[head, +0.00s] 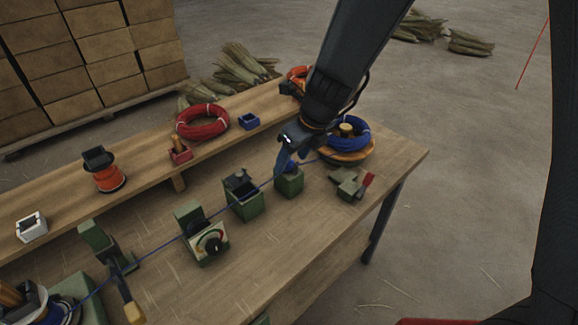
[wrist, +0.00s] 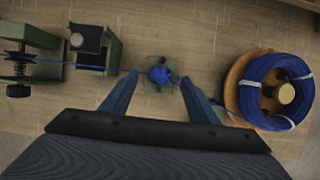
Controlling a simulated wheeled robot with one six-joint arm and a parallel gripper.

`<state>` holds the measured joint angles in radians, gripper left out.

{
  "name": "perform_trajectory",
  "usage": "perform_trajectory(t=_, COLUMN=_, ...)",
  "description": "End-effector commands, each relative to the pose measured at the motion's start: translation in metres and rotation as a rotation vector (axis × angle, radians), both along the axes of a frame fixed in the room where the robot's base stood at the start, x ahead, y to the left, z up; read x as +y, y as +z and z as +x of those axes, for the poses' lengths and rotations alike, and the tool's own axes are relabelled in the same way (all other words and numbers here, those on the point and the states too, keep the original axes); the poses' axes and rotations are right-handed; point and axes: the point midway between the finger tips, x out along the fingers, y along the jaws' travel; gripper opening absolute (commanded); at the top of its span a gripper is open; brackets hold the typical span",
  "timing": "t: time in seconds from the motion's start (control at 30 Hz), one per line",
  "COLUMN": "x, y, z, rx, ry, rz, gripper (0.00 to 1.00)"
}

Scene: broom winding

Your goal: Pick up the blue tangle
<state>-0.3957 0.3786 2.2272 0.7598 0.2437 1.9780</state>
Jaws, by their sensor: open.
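The blue tangle (wrist: 160,74) is a small knot of blue cord at a small green block in the wrist view. Blue cord runs from it to the left and to the right. In the head view the green block (head: 289,183) stands on the bench, and the tangle (head: 291,166) shows partly on its top beside my fingers. My gripper (wrist: 158,88) is open, with one finger on each side of the tangle in the picture. In the head view my gripper (head: 285,158) is low over the block. I cannot tell whether the fingers touch the tangle.
A blue coil (head: 350,134) sits on a wooden turntable (head: 346,157) to the right. Green fixtures (head: 245,204) and a dial box (head: 205,245) line the cord to the left. A raised shelf (head: 140,180) holds a red coil (head: 203,122).

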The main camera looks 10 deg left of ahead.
Motion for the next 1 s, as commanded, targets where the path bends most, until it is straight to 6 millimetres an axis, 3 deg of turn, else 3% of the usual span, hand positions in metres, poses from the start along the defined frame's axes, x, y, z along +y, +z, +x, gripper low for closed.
perform_trajectory(t=0.13, x=0.0028, y=-0.0147, z=0.0036, rx=0.002, ry=-0.001, rz=0.000, gripper=0.55)
perform_trajectory(t=0.37, x=0.0030, y=-0.0152, z=0.0042, rx=0.001, ry=-0.002, rz=0.001, gripper=0.55)
perform_trajectory(t=0.4, x=0.0029, y=-0.0152, z=0.0043, rx=0.000, ry=-0.002, rz=0.000, gripper=0.53)
perform_trajectory(t=0.67, x=0.0026, y=-0.0151, z=0.0043, rx=0.000, ry=-0.002, rz=0.000, gripper=0.11)
perform_trajectory(t=1.0, x=0.0026, y=-0.0122, z=0.0043, rx=0.000, ry=-0.002, rz=0.000, gripper=0.11)
